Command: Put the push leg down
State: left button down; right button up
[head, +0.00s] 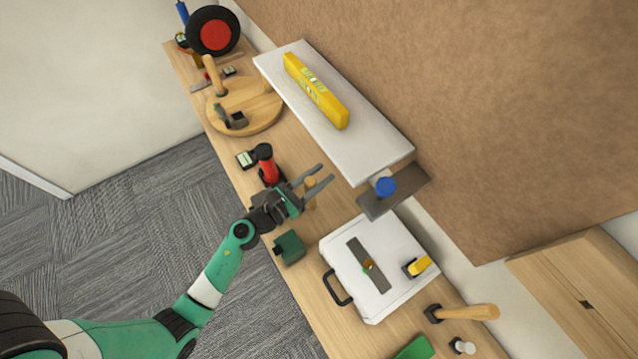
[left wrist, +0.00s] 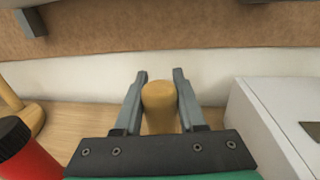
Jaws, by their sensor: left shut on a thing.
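My left gripper (head: 318,181) is over the wooden bench, between the red-and-black item and the white case. It is shut on a light wooden, round-ended piece (head: 310,190), which I take to be the push leg. In the left wrist view the push leg (left wrist: 159,108) stands upright between the two grey fingers (left wrist: 160,90). Its lower end is hidden by the gripper body, so I cannot tell whether it touches the bench. My right gripper is not in view.
The bench (head: 300,285) holds a red-and-black item (head: 267,165), a green block (head: 289,247) and a white case (head: 335,247) with tools on top. A white shelf (head: 350,135) carrying a yellow level (head: 315,90) overhangs behind. A round wooden board (head: 262,112) lies farther left.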

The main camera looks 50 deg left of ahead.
pick_arm(q)
jog(key=shift+f+b, duration=0.95)
jog(key=shift+f, duration=0.8)
jog(key=shift+c, duration=2.4)
grip_release()
jog(key=shift+r, duration=0.1)
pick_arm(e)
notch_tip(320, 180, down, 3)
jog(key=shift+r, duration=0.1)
pick_arm(q)
jog(key=s, duration=1.2)
jog(key=shift+r, duration=0.15)
jog(key=shift+a, duration=0.1)
